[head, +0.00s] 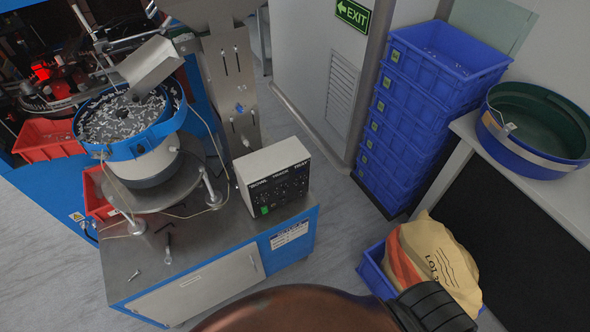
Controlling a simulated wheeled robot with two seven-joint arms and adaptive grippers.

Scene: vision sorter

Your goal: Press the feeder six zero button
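The feeder control box (275,178) is pale with a black front panel and stands on the right part of the steel-topped blue bench. Its panel has a row of white lettering, several small dark knobs or switches, and a green button (265,210) at the lower left corner. The labels by the controls are too small to read, so I cannot tell which one is marked six zero. Neither of my grippers shows. A brown rounded part with a black ribbed end at the bottom edge looks like my arm; nothing touches the box.
A blue-rimmed bowl feeder (150,160) with small parts stands left of the box. Stacked blue crates (397,150) and a blue bin with a sack (435,265) stand at right. A green-lined bowl (540,115) sits on a side table. Grey floor (335,228) is clear between.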

